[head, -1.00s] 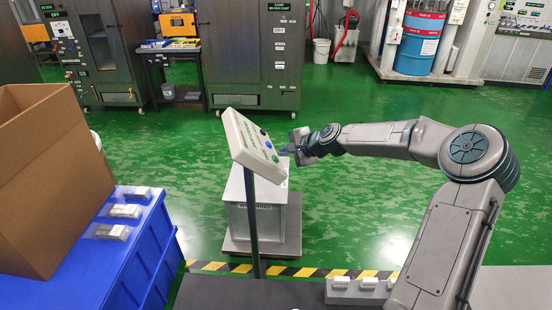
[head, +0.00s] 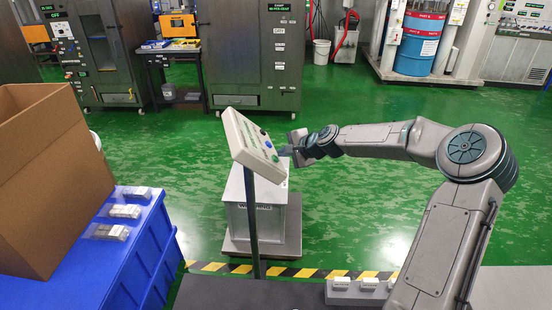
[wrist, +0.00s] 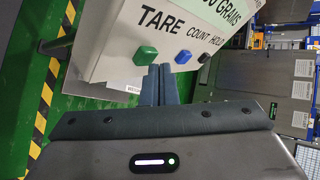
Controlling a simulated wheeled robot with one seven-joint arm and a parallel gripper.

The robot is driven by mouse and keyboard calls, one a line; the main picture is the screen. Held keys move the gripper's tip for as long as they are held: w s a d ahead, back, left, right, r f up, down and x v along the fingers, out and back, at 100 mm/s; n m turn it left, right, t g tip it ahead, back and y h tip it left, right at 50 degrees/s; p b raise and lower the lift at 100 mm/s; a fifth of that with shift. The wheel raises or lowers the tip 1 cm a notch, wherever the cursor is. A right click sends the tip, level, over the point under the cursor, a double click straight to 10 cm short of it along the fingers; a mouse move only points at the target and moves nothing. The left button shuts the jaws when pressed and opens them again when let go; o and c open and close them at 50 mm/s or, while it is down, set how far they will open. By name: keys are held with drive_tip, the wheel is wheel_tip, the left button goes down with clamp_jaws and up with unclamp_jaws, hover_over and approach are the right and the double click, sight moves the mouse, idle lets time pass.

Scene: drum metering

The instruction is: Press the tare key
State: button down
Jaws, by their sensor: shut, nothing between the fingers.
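The scale's indicator head (head: 248,142), a pale slanted box on a dark post, stands left of my gripper (head: 285,151) in the head view. In the wrist view its face (wrist: 112,50) carries a green key (wrist: 146,54) beneath the word TARE, a blue key (wrist: 183,57) beneath COUNT and a black key beneath HOLD. My gripper (wrist: 160,68) is shut and empty. Its fingertips appear just below and between the green and blue keys. The green tare key is unobstructed in the wrist view. I cannot tell whether the fingertips touch the panel.
A grey box (head: 240,213) stands on the floor platform behind the post. A blue bench (head: 95,270) with a cardboard box (head: 50,185) is at the left. Yellow-black tape (head: 290,271) crosses the floor in front. Green floor (head: 370,190) is open behind my arm.

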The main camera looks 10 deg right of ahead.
drive_tip(key=shift+a+f+b, duration=0.25)
drive_tip(key=shift+f+b, duration=0.05)
idle(0.5)
drive_tip(key=shift+r, duration=0.1)
drive_tip(key=shift+d+r+p, duration=0.4)
drive_tip(key=shift+d+r, duration=0.1)
drive_tip(key=shift+d, duration=0.05)
idle(0.4)
drive_tip(key=d+r, duration=0.1)
drive_tip(key=d+r+p, duration=0.2)
drive_tip(key=shift+w+d+r, duration=0.25)
drive_tip(key=shift+w+r, duration=0.05)
idle(0.8)
